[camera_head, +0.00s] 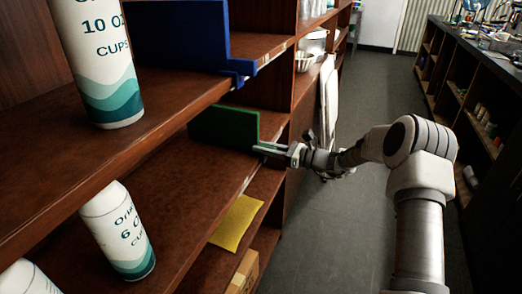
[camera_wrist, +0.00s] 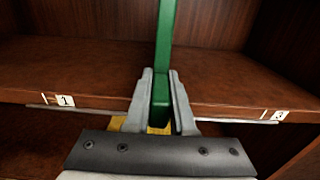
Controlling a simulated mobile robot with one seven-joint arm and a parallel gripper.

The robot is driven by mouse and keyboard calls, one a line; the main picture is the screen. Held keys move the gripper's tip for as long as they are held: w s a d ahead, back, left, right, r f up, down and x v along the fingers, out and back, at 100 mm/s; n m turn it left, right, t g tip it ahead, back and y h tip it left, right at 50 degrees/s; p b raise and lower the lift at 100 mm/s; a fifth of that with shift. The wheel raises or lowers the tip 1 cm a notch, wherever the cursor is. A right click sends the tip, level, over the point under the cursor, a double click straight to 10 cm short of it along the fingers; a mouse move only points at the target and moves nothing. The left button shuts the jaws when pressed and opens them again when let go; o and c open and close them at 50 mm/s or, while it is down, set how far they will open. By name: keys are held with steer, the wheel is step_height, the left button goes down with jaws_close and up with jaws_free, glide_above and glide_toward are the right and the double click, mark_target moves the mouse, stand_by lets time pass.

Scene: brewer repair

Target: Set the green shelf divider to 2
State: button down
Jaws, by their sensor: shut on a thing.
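The green shelf divider (camera_head: 225,127) stands upright on a lower shelf in the head view. In the wrist view the divider (camera_wrist: 165,50) runs up from between my fingers. My gripper (camera_head: 262,150) is shut on the divider's front end at the shelf's edge; its two grey fingers (camera_wrist: 160,100) lie on either side of it. The shelf edge in the wrist view bears a label 1 (camera_wrist: 65,100) to the left and a label 3 (camera_wrist: 279,115) to the right. The divider stands between these labels. No label 2 is visible; that stretch of edge is hidden by the gripper.
A blue divider (camera_head: 150,35) stands on the shelf above. Cup packs stand on the upper shelf (camera_head: 100,65) and lower shelf (camera_head: 118,230). A yellow sheet (camera_head: 237,222) lies below the green divider. The aisle floor (camera_head: 340,215) is clear; dark shelving (camera_head: 470,90) lines the right.

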steer(key=shift+w, duration=0.1)
steer(key=c, duration=0.8)
jaws_free()
steer(key=shift+o, duration=0.2)
steer(key=shift+d, duration=0.1)
steer(key=p+v, duration=0.3)
steer(key=v, duration=1.4)
steer(key=shift+d, duration=0.15)
